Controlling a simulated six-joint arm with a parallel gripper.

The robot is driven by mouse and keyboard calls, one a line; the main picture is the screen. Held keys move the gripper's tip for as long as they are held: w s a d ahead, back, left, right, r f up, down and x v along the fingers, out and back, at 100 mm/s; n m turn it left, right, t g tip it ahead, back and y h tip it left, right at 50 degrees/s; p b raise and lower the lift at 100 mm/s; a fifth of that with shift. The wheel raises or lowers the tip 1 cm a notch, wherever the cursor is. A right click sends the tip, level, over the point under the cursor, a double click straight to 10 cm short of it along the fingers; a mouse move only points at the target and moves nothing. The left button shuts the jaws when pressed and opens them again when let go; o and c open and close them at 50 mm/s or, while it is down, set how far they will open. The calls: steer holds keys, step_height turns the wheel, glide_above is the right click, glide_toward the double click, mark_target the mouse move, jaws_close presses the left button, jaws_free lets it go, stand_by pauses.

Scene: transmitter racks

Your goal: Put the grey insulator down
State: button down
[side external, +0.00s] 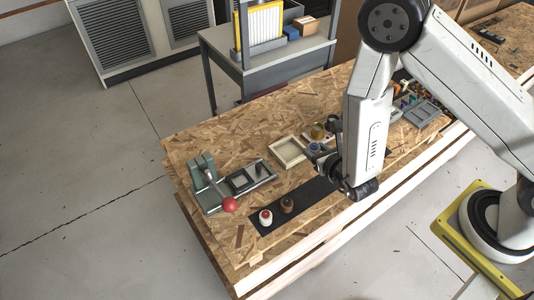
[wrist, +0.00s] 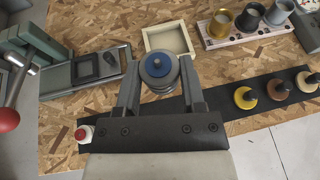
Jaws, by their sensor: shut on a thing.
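My gripper (wrist: 159,88) is shut on the grey insulator (wrist: 158,68), a stack of grey discs with a blue centre on top. In the wrist view it sits between the two fingers, just in front of a square light wooden tray (wrist: 187,38). The tray looks empty. In the side view my gripper (side external: 325,152) and the grey insulator (side external: 314,148) are right of the tray (side external: 289,152), partly hidden by my arm. I cannot tell the insulator's height above the bench.
A lever fixture with a red knob (side external: 229,204) stands left. A cup rack (wrist: 238,38) stands at the back right.

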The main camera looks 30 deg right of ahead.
steer(key=shift+s+d+f, duration=0.1)
steer(key=shift+s+d, duration=0.15)
steer(key=shift+d, duration=0.75)
steer(key=shift+s+d+f, duration=0.1)
steer(key=shift+s+d, duration=0.1)
steer(key=shift+d, duration=0.8)
steer(key=shift+w, duration=0.1)
glide_above(284, 143)
steer(key=s, duration=0.6)
steer(key=f, duration=0.5)
steer(key=a+f, duration=0.1)
steer(key=f, duration=0.2)
steer(key=shift+s+f, duration=0.15)
steer(key=shift+s, duration=0.05)
steer(key=shift+w+f, duration=0.4)
steer(key=shift+f, duration=0.05)
steer(key=shift+w+f, duration=0.1)
steer(key=shift+f, duration=0.05)
steer(key=shift+w+f, duration=0.15)
steer(key=shift+f, duration=1.55)
steer(key=shift+f, duration=0.15)
